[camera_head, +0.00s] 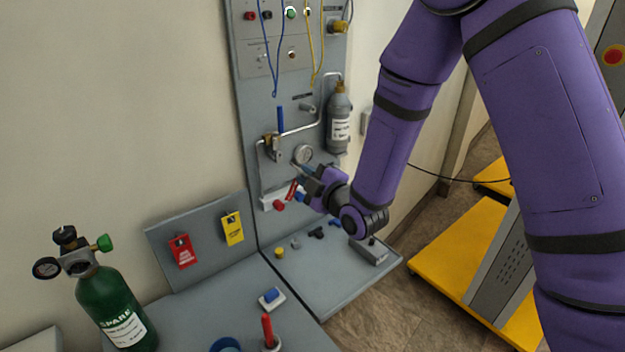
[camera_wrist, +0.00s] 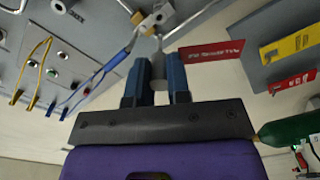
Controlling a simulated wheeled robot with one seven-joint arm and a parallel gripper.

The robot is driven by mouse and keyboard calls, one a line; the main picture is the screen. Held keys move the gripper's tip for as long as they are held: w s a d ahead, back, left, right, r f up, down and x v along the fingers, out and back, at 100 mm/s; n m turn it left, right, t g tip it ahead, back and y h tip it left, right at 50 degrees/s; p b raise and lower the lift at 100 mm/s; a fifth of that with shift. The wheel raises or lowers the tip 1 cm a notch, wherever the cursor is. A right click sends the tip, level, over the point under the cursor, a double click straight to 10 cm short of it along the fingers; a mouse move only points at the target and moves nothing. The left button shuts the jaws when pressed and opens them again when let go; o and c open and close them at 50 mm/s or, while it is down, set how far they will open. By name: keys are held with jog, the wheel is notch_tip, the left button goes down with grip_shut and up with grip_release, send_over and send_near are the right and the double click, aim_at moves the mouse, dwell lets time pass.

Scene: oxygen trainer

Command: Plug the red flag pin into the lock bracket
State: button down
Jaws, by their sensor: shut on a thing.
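The lock bracket (camera_wrist: 158,14) is a small light metal piece beside the brass valve, just beyond the pin's tip. I cannot tell whether tip and bracket touch.
The valve has a blue handle (camera_head: 280,120). Red and yellow tags (camera_head: 232,228) hang on the low board. A green cylinder (camera_head: 117,308) stands left. Small parts lie on the shelf (camera_head: 325,285).

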aim_at(301, 171)
jog(key=shift+x, duration=1.85)
jog(key=shift+x, duration=2.7)
dwell(0.6)
jog(key=c, duration=1)
grip_release()
jog(key=shift+a, duration=0.1)
jog(key=shift+s, duration=0.1)
